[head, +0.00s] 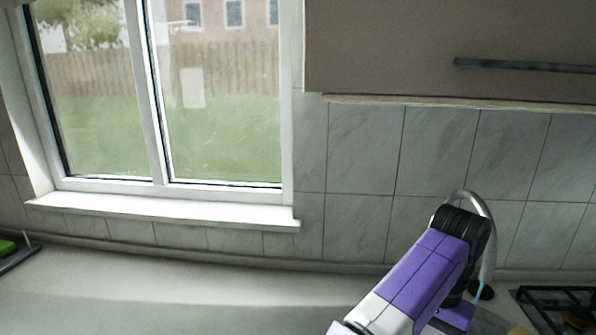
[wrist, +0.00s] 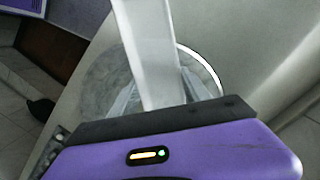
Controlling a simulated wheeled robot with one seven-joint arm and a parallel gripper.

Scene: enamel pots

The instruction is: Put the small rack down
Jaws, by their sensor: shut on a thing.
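In the wrist view, a pale grey-white flat bar (wrist: 148,45) runs up from between the fingers of my gripper (wrist: 156,95). I take it to be part of the small rack; the rest of its shape is out of view or hidden. My gripper is shut on it, above a round grey sink basin (wrist: 98,85) with a bright rim.
A hob (head: 562,304) is at the right edge. The worktop (head: 180,290) under the window is clear to the left, up to a dark tray (head: 18,257) with a green thing (head: 7,247).

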